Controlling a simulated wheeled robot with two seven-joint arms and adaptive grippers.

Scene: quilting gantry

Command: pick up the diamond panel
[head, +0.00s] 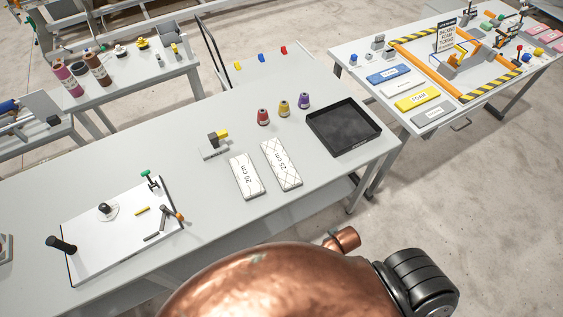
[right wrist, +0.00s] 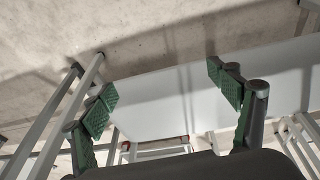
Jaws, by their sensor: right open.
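Two pale panels lie flat on the long grey table in the head view. The panel marked 25 cm (head: 281,164) has crossing diagonal lines that look like a diamond pattern. The panel marked 20 cm (head: 246,176) lies just left of it, and its pattern is too faint to tell. My right gripper (right wrist: 165,95) is open and empty, with green pads spread apart in the right wrist view. No panel shows between its fingers. My left gripper is in neither view.
On the long table (head: 330,180), a black tray (head: 344,125) stands right of the panels. Three thread spools (head: 284,108) stand behind them, with a yellow-and-black device (head: 217,140) at left. A white board (head: 120,240) with tools lies further left.

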